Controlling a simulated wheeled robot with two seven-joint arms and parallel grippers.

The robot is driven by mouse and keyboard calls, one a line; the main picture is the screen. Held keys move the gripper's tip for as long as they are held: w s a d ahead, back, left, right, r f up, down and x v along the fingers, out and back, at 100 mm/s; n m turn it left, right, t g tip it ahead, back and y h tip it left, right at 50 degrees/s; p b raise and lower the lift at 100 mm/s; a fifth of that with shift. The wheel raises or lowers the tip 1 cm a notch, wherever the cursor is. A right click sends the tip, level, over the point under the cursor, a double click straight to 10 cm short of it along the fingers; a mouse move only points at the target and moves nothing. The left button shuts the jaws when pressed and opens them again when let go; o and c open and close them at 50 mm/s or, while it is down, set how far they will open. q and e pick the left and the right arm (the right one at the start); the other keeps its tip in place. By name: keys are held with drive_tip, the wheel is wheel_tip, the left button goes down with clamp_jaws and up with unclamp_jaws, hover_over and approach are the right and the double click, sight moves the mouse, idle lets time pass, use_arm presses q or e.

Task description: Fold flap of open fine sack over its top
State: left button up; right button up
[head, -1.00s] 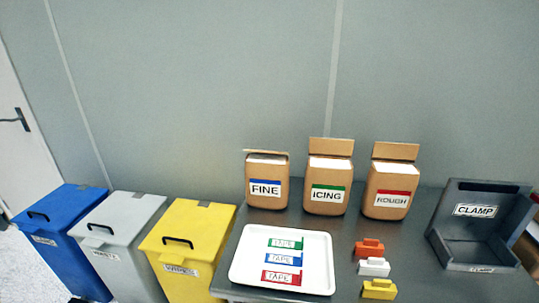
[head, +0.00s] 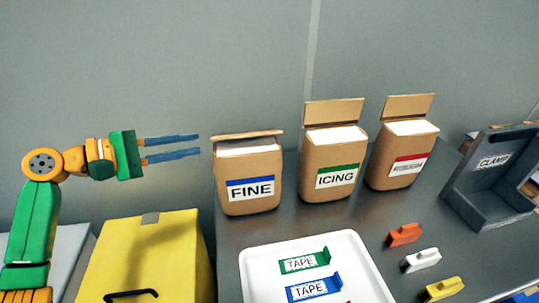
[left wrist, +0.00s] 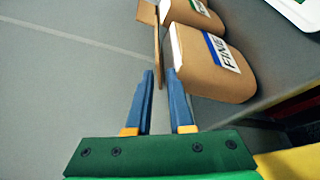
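The fine sack (head: 248,172) is a brown bag with a blue-striped FINE label, upright at the table's left back. Its flap (head: 247,134) shows as a thin brown strip along the back of the white top. My left gripper (head: 198,145) is open and empty at the sack's left, level with its top. In the left wrist view the fine sack (left wrist: 205,80) lies beyond the open left gripper (left wrist: 161,72). There the flap (left wrist: 158,55) shows edge-on, its near end between the fingertips, with no finger closed on it. My right gripper is not in view.
The icing sack (head: 333,158) and rough sack (head: 400,160) stand to the right with raised flaps. A white tray (head: 262,290) holds tapes in front. Orange, white and yellow clamps and a grey clamp box (head: 490,185) are right. A yellow bin (head: 140,250) stands left.

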use_arm(q)
drive_tip(key=p, duration=0.1)
approach(244, 135)
drive_tip(key=x, duration=0.5)
drive_tip(key=p+x, duration=0.1)
drive_tip(key=x, duration=0.3)
drive_tip(key=shift+w+f, duration=0.3)
drive_tip(key=shift+w, duration=0.1)
drive_tip(key=shift+w+d+f, duration=0.1)
drive_tip(key=shift+w+d, duration=0.05)
drive_tip(key=shift+d, duration=0.25)
clamp_jaws()
